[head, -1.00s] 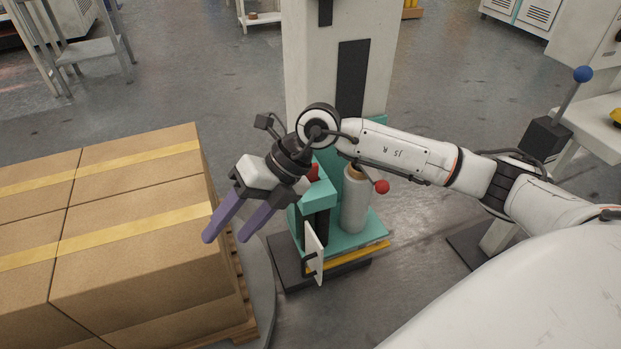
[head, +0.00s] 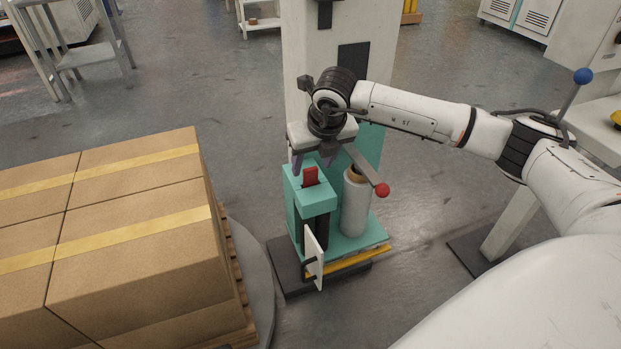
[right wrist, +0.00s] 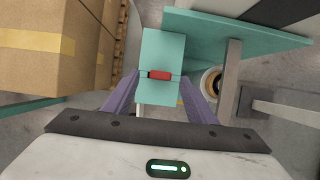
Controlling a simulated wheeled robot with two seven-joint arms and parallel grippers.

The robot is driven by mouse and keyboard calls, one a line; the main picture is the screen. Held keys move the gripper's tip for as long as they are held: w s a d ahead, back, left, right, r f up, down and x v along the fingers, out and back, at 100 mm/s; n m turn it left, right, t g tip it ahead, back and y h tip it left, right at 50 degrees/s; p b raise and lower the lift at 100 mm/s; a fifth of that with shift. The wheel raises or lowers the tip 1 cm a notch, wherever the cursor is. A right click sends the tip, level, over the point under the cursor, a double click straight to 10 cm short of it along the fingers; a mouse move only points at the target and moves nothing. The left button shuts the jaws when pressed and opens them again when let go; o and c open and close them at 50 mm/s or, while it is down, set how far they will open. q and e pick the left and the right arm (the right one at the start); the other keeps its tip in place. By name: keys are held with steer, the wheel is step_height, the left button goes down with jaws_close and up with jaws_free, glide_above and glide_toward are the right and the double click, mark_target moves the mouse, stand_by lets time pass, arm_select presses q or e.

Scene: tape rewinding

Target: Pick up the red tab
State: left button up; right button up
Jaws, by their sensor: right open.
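The red tab (head: 310,176) stands up from the top of a teal block (head: 314,201) on the wrapping machine. In the right wrist view the red tab (right wrist: 160,75) lies across the middle of the teal block's top (right wrist: 162,50). My right gripper (head: 314,165) is above and behind the tab, with its purple fingers pointing down. In the right wrist view my right gripper's fingers (right wrist: 162,85) are spread wide, one on each side of the tab, with nothing between them gripped. My left gripper is not in view.
A lever with a red ball (head: 382,190) and a white film roll (head: 355,208) are right of the block. A white panel (head: 314,256) hangs in front. Taped cardboard boxes (head: 130,245) on a pallet stand at left. A pale column (head: 300,60) rises behind.

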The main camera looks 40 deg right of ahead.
mark_target(310, 175)
steer(key=shift+x, duration=1.4)
steer(key=c, duration=1.1)
